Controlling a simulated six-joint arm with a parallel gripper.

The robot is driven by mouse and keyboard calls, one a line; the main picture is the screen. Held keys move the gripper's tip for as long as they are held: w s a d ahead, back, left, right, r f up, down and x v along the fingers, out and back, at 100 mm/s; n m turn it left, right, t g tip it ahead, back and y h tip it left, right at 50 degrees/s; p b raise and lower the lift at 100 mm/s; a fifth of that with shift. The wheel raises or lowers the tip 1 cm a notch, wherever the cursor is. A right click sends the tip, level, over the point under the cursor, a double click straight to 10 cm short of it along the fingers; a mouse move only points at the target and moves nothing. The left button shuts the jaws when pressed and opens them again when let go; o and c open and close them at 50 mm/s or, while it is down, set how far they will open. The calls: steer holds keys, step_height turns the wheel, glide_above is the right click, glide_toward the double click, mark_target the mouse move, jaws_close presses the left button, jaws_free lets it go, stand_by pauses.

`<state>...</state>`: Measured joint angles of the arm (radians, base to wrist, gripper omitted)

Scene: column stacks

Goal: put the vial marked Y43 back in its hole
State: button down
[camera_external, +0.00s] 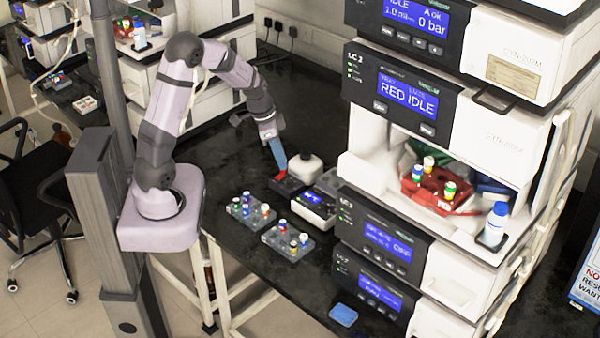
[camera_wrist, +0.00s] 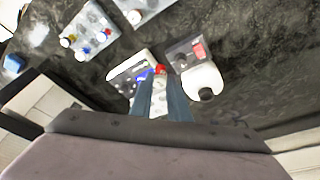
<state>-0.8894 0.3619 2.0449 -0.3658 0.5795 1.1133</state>
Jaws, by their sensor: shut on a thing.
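My gripper (camera_wrist: 160,98) is shut on a vial (camera_wrist: 159,92) with a red cap, which sits between the two fingers in the wrist view. No marking on the vial is readable. Two grey racks with capped vials stand on the bench: a rear rack (camera_external: 238,216) and a front rack (camera_external: 273,240). A red rack (camera_external: 412,188) with several vials sits inside the instrument stack. I cannot tell which hole is marked Y43.
A small device with a blue screen (camera_external: 313,197) stands right of the racks. The tall instrument stack (camera_external: 384,228) blocks the right side. A blue pad (camera_external: 343,315) lies at the front.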

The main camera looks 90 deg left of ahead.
steer(key=s+d+f+m+g+h, duration=0.1)
steer(key=s+d+m, duration=0.3)
steer(key=m, duration=0.5)
steer(key=s+d+f+m+g+h, duration=0.2)
steer(key=s+d+f+m, duration=0.1)
steer(key=m, duration=0.6)
steer(key=shift+s+d+f+m, duration=0.4)
steer(key=shift+d+f, duration=0.35)
steer(key=shift+d, duration=0.3)
steer(key=shift+f, duration=0.2)
steer(key=shift+a+b+x, duration=0.2)
steer(key=shift+b+x, duration=0.55)
steer(key=shift+x, duration=0.1)
steer(key=shift+a+b+x, duration=0.2)
steer(key=shift+b+x, duration=0.5)
steer(key=shift+x, duration=0.15)
steer(key=shift+a+b+x, duration=0.15)
steer(key=shift+b+x, duration=0.45)
steer(key=shift+a+b+x, duration=0.15)
steer(key=shift+b+x, duration=0.4)
steer(key=c, duration=1.3)
jaws_free()
